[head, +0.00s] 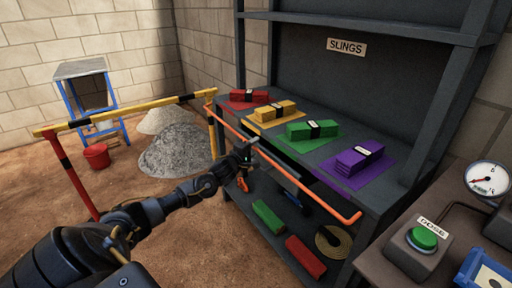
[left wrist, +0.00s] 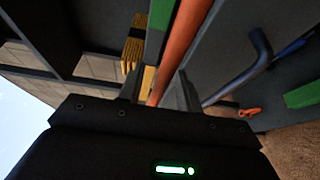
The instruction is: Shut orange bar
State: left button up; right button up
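The orange bar (head: 310,182) runs slantwise along the front of the dark sling shelf, from the yellow-and-black post at the left to a bent end at the right. My left gripper (head: 245,155) is at the shelf front, close to the left part of the bar. In the left wrist view the orange bar (left wrist: 180,40) shows in the gap between the fingers of my left gripper (left wrist: 160,85). The fingers stand apart, with a gap seen beside the bar; whether they touch it I cannot tell. My right gripper is not in view.
The shelf (head: 222,104) holds red, yellow, green and purple sling bundles, with more items below. A yellow-and-black barrier (head: 130,113), gravel heap (head: 175,150) and red bucket (head: 96,155) are at left. A bench with a green button (head: 425,238) and gauge (head: 487,179) is at right.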

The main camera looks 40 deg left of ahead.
pick_arm(q)
jog(key=shift+w, duration=0.65)
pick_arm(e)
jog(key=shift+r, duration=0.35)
pick_arm(q)
jog(key=shift+c, duration=1.5)
grip_shut()
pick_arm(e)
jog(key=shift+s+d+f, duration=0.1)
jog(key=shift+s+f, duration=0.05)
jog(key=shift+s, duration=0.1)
pick_arm(q)
jog(key=shift+r, duration=0.1)
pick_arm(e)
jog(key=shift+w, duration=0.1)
